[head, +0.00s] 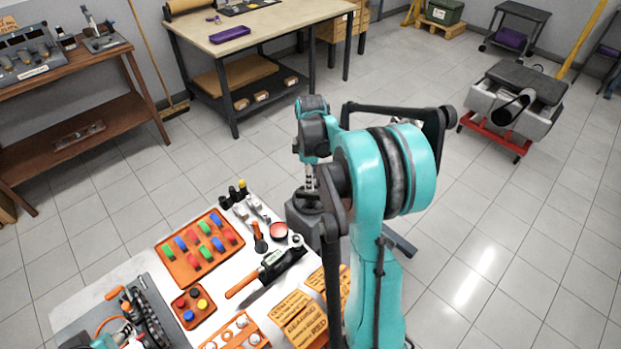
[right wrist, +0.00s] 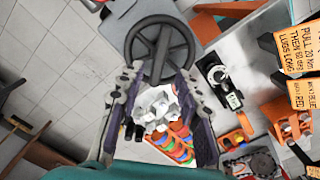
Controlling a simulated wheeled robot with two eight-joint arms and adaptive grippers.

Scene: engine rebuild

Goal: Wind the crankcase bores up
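A dark spoked handwheel (right wrist: 160,48) lies just beyond the fingertips of my right gripper (right wrist: 154,78) in the right wrist view. The two fingers are apart, one on each side of the wheel's near rim, and I see nothing clamped between them. In the head view my right gripper (head: 310,178) points down over a grey block (head: 303,214) with a dark top; my arm hides part of it. A grey casting (head: 533,121) with a round opening sits on a red wheeled stand at the right; I cannot tell if it is the crankcase. My left gripper is not seen.
The white workbench holds an orange tray (head: 172,268) of coloured parts, a torque wrench (head: 275,265) and orange instruction cards (head: 298,318). A wooden-topped table (head: 262,30) and a brown shelf (head: 105,118) stand behind.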

